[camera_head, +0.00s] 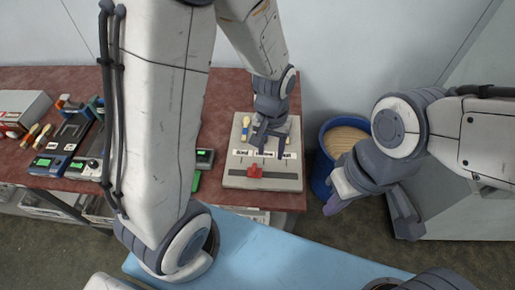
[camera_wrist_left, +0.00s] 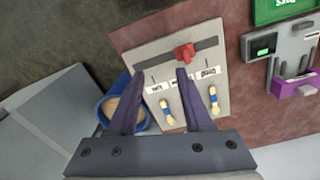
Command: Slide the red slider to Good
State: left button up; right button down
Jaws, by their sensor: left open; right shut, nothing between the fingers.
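The red slider (camera_head: 255,171) sits on the dark slot of a pale grey panel (camera_head: 233,182). It also shows in the left wrist view (camera_wrist_left: 184,53). Three white labels line the slot; the leftmost label (camera_head: 241,153) in the head view seems to read Good. The slider stands between that label and the middle one, which is partly hidden by my left gripper. My left gripper (camera_wrist_left: 154,74) is open and empty above the panel, its fingers apart from the slider. My right gripper (camera_head: 333,207) is shut and empty, right of the table, away from the panel.
Two pegs with blue bands, one (camera_wrist_left: 213,100) and another (camera_wrist_left: 167,114), lie on the panel. A blue bin (camera_head: 322,177) stands right of the red-brown table (camera_head: 220,97). Other devices, including a purple one (camera_wrist_left: 293,88), stand left of the panel.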

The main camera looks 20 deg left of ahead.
aim_at(254, 167)
pick_arm(q)
jog(key=w+a+f+n, duration=0.1)
jog(key=a+f, duration=0.1)
jog(key=f, duration=0.3)
jog(key=w+a+f+n+p, duration=0.1)
jog(key=a+f, duration=0.1)
jog(key=f, duration=0.3)
jog(key=w+a+f+n, duration=0.1)
jog(key=f, duration=0.5)
jog(key=shift+a+f, duration=0.1)
jog(key=shift+a, duration=0.3)
jog(key=shift+c, duration=0.3)
grip_shut()
jog(key=shift+p, duration=0.3)
